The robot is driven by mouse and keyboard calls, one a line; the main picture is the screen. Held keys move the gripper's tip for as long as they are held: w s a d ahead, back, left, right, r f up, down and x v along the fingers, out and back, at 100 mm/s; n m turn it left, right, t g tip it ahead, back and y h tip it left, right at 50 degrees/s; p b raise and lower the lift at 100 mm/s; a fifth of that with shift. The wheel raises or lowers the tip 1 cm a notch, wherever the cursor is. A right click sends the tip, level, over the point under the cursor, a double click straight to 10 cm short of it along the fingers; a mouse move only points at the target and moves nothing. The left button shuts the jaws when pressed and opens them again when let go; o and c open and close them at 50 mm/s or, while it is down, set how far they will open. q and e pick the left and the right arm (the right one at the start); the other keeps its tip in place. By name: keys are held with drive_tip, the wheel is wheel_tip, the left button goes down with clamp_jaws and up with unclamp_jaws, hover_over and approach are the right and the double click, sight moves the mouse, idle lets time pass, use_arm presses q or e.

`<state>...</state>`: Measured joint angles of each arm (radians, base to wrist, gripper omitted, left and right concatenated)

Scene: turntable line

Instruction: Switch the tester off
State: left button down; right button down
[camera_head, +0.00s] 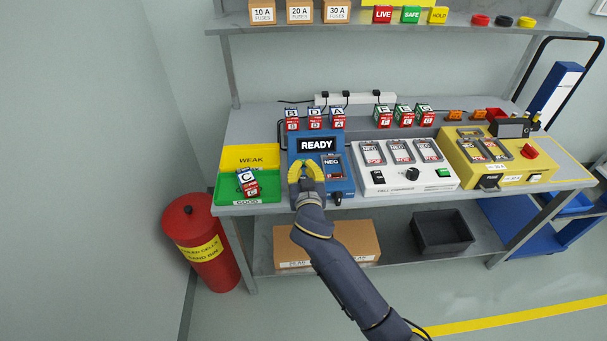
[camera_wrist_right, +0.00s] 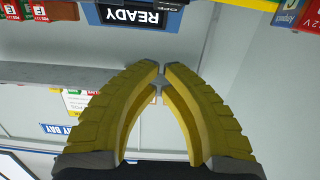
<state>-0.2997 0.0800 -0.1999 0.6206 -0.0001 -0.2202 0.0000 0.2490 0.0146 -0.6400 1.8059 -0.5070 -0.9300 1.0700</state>
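The tester is a blue box (camera_head: 336,186) on the bench, and its black display (camera_head: 317,145) reads READY. A NEG-marked slot (camera_head: 333,167) is on its right side. My right gripper (camera_head: 305,166), with yellow fingers, is over the left front part of the tester and hides what lies beneath. In the right wrist view the gripper (camera_wrist_right: 161,70) has its fingertips together with nothing between them. The upside-down READY display (camera_wrist_right: 135,15) is beyond the tips there, and a dark OFF label (camera_wrist_right: 170,4) is at the top edge. My left gripper is not in view.
A white cell charger (camera_head: 405,178) stands close on the right. Several cells stand behind. A yellow machine (camera_head: 510,172) is farther right.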

drive_tip(key=shift+w+f, duration=0.25)
drive_tip(key=shift+f, duration=0.45)
drive_tip(key=shift+w+f, duration=0.25)
drive_tip(key=shift+f, duration=0.4)
drive_tip(key=shift+w+f, duration=0.25)
drive_tip(key=shift+f, duration=0.45)
